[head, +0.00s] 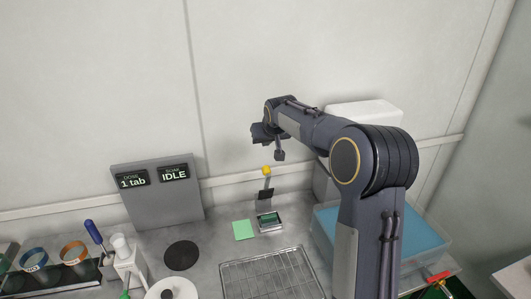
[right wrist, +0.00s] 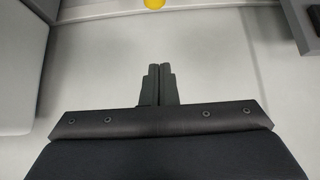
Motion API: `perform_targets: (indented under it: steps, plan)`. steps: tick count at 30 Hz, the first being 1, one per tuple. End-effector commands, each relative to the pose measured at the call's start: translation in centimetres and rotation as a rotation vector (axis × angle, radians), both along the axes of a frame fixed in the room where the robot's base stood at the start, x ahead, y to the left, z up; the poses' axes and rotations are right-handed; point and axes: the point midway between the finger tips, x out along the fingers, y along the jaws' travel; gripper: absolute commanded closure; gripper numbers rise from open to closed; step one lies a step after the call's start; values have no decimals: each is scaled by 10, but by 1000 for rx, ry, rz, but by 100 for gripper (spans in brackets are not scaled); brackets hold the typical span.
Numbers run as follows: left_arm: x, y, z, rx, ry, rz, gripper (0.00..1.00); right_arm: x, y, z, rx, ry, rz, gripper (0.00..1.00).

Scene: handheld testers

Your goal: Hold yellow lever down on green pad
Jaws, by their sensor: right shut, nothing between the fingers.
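The yellow knob (head: 266,170) tops an upright dark lever on a small tester (head: 270,227) on the bench. It also shows at the top edge of the right wrist view (right wrist: 153,3). The tester's base holds a dark green pad (head: 269,218). A light green square (head: 243,230) lies flat to its left. My right gripper (head: 279,156) is above the knob in the picture and apart from it. Its fingers (right wrist: 160,68) are shut with nothing between them. My left gripper is not in view.
A grey panel (head: 160,205) reading "1 tab" and "IDLE" stands at left. A black disc (head: 181,255) and a wire rack (head: 270,277) lie in front. A blue-filled clear bin (head: 415,240) is at right, partly behind my arm. The wall is close behind.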

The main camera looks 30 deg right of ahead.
Motion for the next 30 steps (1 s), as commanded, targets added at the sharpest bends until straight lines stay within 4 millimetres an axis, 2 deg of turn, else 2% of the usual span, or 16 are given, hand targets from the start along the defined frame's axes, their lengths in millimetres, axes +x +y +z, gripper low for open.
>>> perform_targets:
  steps: [16, 18, 24, 30]
  plan:
    - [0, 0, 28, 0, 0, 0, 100, 59, -14, -76, 3, 5, 0, 100]
    - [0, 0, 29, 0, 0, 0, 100, 48, -11, -75, 1, 2, 1, 100]
    - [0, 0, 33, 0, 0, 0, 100, 29, -6, -83, 1, 1, 1, 100]
    - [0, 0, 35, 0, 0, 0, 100, 21, -5, -86, 0, 0, 0, 100]
